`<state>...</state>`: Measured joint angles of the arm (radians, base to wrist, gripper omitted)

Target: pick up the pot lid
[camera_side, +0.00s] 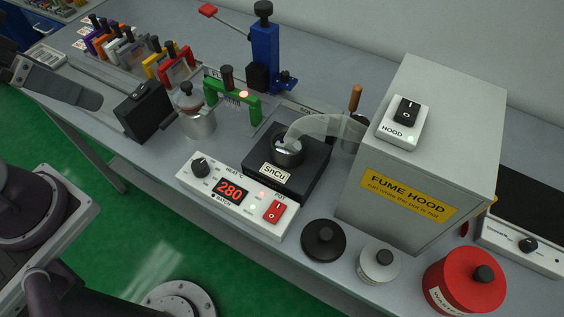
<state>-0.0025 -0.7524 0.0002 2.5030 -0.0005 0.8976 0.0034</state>
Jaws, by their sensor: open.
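The pot lid, a round black disc with a black knob on top (323,240), lies knob-up near the front edge of the bench. It is right of the white heater control box (238,195) and in front of the fume hood. The solder pot (288,150) sits in a black block labelled SnCu, and its mouth is uncovered under a clear curved duct. Dark parts of my arm show at the left edge and lower left, well away from the lid. I cannot make out my gripper's fingertips in this view.
A white jar with a black knob (380,262) stands close to the lid's right, then a red waste can (464,281). The grey fume hood (430,150) rises behind them. The heater display reads 280. A steel canister (197,118) and green frame (240,106) stand farther left.

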